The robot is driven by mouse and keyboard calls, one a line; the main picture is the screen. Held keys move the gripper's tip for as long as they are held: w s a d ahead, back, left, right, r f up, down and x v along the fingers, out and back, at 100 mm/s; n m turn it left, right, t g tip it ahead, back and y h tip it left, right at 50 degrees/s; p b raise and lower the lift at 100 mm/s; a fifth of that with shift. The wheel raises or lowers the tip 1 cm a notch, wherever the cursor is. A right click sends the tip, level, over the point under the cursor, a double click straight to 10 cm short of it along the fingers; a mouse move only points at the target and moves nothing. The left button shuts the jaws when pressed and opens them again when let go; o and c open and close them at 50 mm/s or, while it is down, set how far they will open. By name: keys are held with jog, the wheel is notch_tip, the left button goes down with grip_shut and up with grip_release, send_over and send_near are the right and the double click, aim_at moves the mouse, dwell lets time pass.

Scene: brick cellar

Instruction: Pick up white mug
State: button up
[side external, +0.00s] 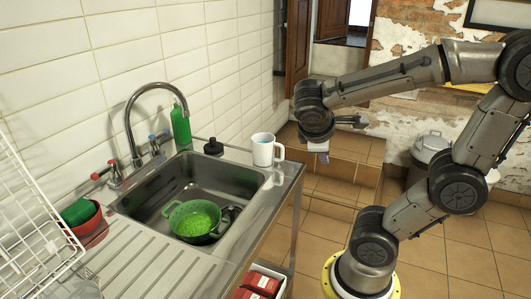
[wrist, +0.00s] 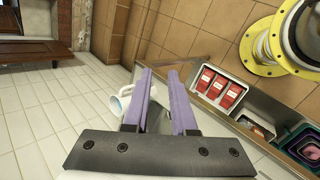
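The white mug (side external: 263,151) stands upright on the right rim of the steel counter, by the sink's back right corner, with its handle to the right. In the wrist view the mug (wrist: 117,104) shows left of the left finger, partly hidden behind it. My gripper (side external: 323,157) is to the right of the mug in the side view, apart from it. In the wrist view my gripper (wrist: 160,72) has two purple fingers that stand apart with nothing between them.
The sink (side external: 160,195) holds a green colander (side external: 196,219). A faucet (side external: 131,120), a green bottle (side external: 181,125) and a dark-topped dispenser (side external: 213,147) stand behind it. A dish rack (side external: 30,195) is at left. Red boxes (side external: 262,283) sit on a lower shelf.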

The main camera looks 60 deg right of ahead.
jog(key=w+d+f+n+h, duration=0.1)
jog(key=w+d+n+h, duration=0.85)
jog(key=w, duration=0.25)
jog(key=w+f+n+t+h, duration=0.1)
jog(key=w+f+n+t, duration=0.2)
jog(key=w+f+n, duration=0.45)
send_near(283, 154)
jog(key=shift+s+r+n+t+y, duration=0.1)
jog(key=shift+r+n+t+y, duration=0.2)
jog(key=shift+y, duration=0.05)
jog(key=shift+d+f, duration=0.1)
jog(key=shift+d, duration=0.1)
jog(key=d, duration=0.2)
jog(key=w+d, duration=0.1)
jog(key=d, duration=0.5)
jog(key=shift+w, duration=0.2)
jog(key=shift+w+d+r, duration=0.1)
jog(key=shift+w+d, duration=0.1)
jog(key=shift+d, duration=0.65)
jog(key=shift+w+d+r, duration=0.15)
jog(key=shift+w+d, duration=0.1)
jog(key=shift+d, duration=0.65)
jog(key=shift+w+d+r, duration=0.1)
jog(key=shift+w+d, duration=0.1)
jog(key=shift+d, duration=0.65)
